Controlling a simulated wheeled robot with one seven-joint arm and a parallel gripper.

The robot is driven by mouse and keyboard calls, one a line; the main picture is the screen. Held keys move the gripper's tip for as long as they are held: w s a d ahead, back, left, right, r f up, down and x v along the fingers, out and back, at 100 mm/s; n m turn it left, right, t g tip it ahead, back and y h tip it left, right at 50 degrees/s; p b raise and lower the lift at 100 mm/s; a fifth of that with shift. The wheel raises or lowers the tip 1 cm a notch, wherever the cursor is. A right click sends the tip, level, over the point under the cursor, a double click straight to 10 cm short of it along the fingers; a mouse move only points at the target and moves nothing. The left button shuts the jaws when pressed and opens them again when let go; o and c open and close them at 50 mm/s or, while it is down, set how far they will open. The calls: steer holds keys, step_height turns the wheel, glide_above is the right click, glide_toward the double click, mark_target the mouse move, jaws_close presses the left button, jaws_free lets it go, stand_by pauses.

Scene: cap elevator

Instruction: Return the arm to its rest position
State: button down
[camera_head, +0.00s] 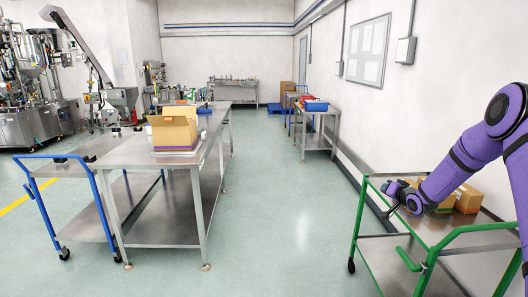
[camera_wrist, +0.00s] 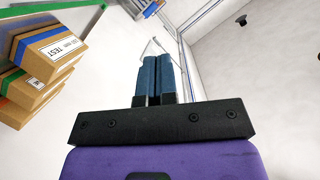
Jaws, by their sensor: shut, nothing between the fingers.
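My purple arm reaches in from the right edge of the head view and slopes down to the left. My gripper (camera_head: 390,211) is over the green-framed cart (camera_head: 437,231), near its far left corner. In the wrist view my gripper (camera_wrist: 160,58) shows two blue fingers side by side, shut with nothing between them. Cardboard boxes (camera_head: 468,199) stand on the cart just right of my gripper, partly hidden by my forearm. In the wrist view the stacked boxes (camera_wrist: 50,52) are at the left, apart from the fingers.
A steel table (camera_head: 135,152) at the left carries an open cardboard box (camera_head: 174,130). A blue-handled cart (camera_head: 62,170) stands beside it. A side table (camera_head: 317,139) with red and blue bins is along the right wall. The green floor between table and cart is clear.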

steer(key=s+a+r+n+g+h, duration=0.1)
steer(key=s+a+r, duration=0.25)
steer(key=r, duration=0.45)
steer(key=s+a+r+n+g+h, duration=0.15)
steer(key=s+r, duration=0.25)
steer(key=r, duration=0.5)
steer(key=s+a+r+g+h, duration=0.2)
steer(key=s+a+r, duration=0.2)
steer(key=s+r, duration=0.7)
steer(key=s+a+n+g+y, duration=0.1)
steer(key=s+a, duration=0.3)
steer(key=s, duration=1.5)
steer(key=s+a+n+g+y, duration=0.1)
steer(key=s+a+g, duration=0.3)
steer(key=s, duration=1.5)
